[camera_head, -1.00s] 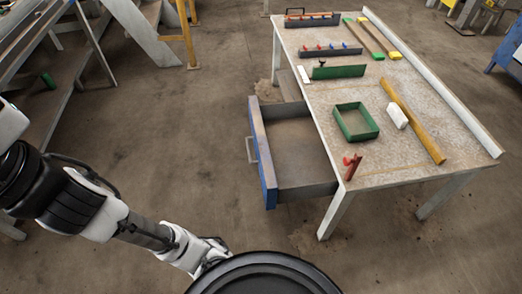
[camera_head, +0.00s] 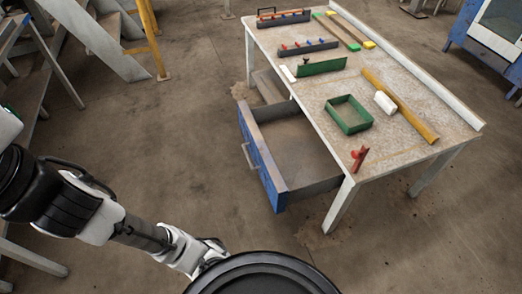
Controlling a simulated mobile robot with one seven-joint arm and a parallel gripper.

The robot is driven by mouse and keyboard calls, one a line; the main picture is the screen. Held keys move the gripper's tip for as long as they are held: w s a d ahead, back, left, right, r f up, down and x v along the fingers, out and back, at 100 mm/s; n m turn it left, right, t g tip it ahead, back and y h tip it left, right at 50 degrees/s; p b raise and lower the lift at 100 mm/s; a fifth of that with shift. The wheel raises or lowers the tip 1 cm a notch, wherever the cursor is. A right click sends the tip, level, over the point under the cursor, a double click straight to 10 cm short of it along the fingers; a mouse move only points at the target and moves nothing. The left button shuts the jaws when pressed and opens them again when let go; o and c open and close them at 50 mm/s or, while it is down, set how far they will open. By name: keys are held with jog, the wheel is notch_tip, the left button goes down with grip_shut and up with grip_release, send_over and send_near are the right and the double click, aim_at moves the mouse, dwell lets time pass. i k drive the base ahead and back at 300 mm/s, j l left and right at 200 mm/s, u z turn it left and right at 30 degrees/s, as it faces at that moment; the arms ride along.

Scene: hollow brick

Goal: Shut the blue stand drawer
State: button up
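The blue-fronted drawer (camera_head: 262,158) hangs pulled out from under the left side of the workbench (camera_head: 409,147). Its grey inside looks empty. A metal handle (camera_head: 249,156) is on its blue front, which faces left. My gripper (camera_head: 212,250) is at the bottom of the picture, below and left of the drawer and apart from it. My own round base top partly hides it, so its fingers do not show clearly.
On the bench lie a green tray (camera_head: 349,114), a white block (camera_head: 385,102), a long yellow-brown bar (camera_head: 400,106) and a red clamp-like piece (camera_head: 359,157). Metal stairs (camera_head: 100,40) stand at the upper left. The floor left of the drawer is clear.

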aim_at(294, 164)
jog(key=i+j+z, duration=0.15)
jog(key=j, duration=0.25)
jog(key=i+j+z, duration=0.15)
jog(key=j, duration=0.25)
jog(key=k+j+z, duration=0.1)
jog(key=j, duration=0.2)
jog(key=j+z, duration=0.1)
jog(key=j, duration=0.15)
jog(key=k, duration=0.05)
